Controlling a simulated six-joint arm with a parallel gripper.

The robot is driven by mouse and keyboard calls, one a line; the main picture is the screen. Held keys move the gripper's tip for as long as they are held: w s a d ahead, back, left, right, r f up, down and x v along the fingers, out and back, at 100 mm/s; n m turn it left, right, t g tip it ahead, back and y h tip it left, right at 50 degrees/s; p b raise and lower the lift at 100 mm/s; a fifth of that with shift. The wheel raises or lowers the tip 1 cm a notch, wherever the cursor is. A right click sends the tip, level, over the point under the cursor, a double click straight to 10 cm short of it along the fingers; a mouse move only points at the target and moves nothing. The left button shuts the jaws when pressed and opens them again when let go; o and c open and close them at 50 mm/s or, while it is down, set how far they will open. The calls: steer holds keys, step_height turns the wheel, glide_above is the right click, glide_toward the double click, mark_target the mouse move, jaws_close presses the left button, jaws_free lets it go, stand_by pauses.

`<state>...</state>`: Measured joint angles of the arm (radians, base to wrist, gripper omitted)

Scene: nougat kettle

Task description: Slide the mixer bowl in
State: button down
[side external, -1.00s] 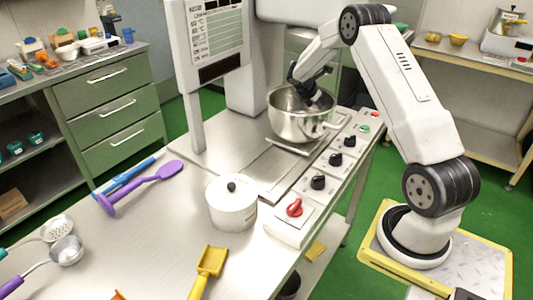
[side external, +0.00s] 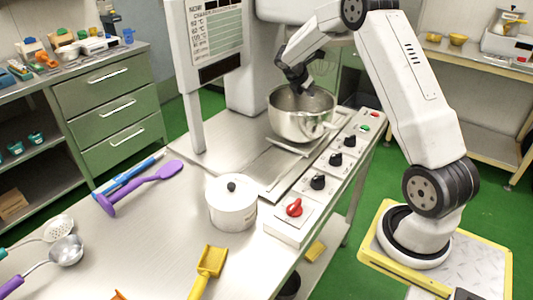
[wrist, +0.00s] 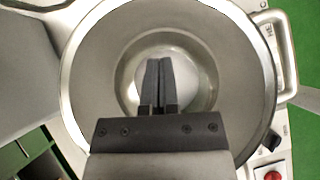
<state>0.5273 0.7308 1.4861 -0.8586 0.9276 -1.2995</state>
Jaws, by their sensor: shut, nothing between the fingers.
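The mixer bowl (side external: 301,124) is a shiny steel bowl with a side handle. It stands upright on the steel platform in front of the mixer column (side external: 245,75). In the wrist view the bowl (wrist: 95,75) fills most of the picture, with its handle (wrist: 287,50) at the upper right. My gripper (side external: 307,93) is above the bowl's opening, its fingers at about rim height. In the wrist view my gripper (wrist: 158,62) is shut and empty, pointing at the bowl's bottom. Whether the fingers touch the bowl cannot be told.
A control strip with black knobs (side external: 318,182) and a red knob (side external: 294,207) runs along the right of the platform. A white lidded pot (side external: 232,204) stands in front. A purple spatula (side external: 140,188) and a yellow scoop (side external: 208,268) lie on the bench.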

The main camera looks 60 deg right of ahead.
steer(key=w+a+r+m+t+y, duration=0.1)
steer(key=w+a+t+y, duration=0.15)
steer(key=a, duration=0.45)
steer(key=w+a+r+m+t+y, duration=0.1)
steer(key=w+a+m, duration=0.15)
steer(key=a, duration=0.45)
steer(key=s+a+f+m+t+y, duration=0.1)
steer(key=s+a+f+m+y, duration=0.1)
steer(key=s+a+m, duration=0.65)
steer(key=s+a+f+m+y, duration=0.2)
steer(key=s+a+m, duration=0.1)
steer(key=s+a, duration=1)
steer(key=w+d+r+n+g+h, duration=0.1)
steer(key=w+d+n+g+h, duration=0.1)
steer(key=w+d+n+h, duration=0.2)
steer(key=w+d+r+n+g+h, duration=0.2)
steer(key=w+n, duration=0.9)
steer(key=w, duration=0.8)
steer(key=d+g+h, duration=0.1)
steer(key=d+h, duration=0.1)
steer(key=d, duration=0.1)
steer(key=shift+w+r, duration=0.15)
steer(key=shift+r, duration=0.15)
steer(key=shift+d+f+h, duration=0.1)
steer(key=shift+d+h, duration=0.05)
steer(key=shift+h, duration=0.1)
glide_toward(279, 127)
steer(key=shift+x, duration=3)
